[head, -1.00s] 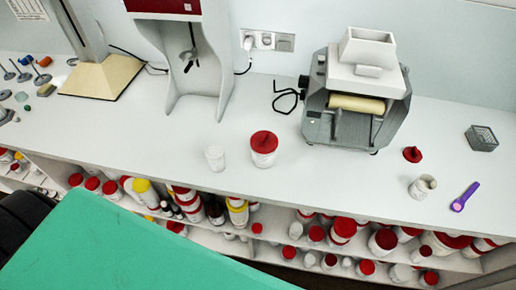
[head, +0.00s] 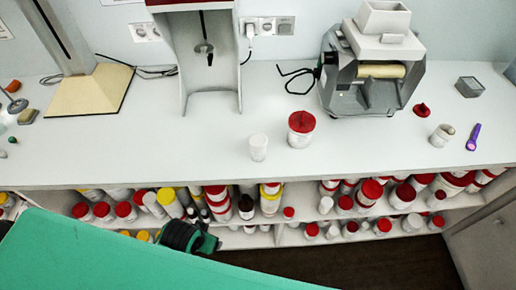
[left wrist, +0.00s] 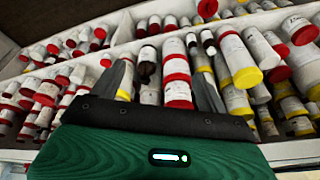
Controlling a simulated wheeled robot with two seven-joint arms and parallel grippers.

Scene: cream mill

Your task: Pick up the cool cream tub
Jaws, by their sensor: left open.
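Two tubs stand upright side by side on the white counter in the head view: a white one with a red lid (head: 301,130) and a smaller all-white one (head: 258,147) to its left. I cannot read their labels, so I cannot tell which is the cool cream tub. My left gripper (head: 205,242) is dark and sits low, in front of the shelf under the counter, apart from both tubs. In the left wrist view its two fingers (left wrist: 166,72) are spread, with shelf containers visible beyond them. My right gripper is not in view.
The shelves (head: 335,226) below the counter hold many red- and yellow-capped containers. A roller mill (head: 372,65) stands behind and right of the tubs. A grey stand with a stirrer (head: 196,60) is behind left. A small pot (head: 441,136) and purple scoop (head: 473,137) lie right. The counter's front middle is clear.

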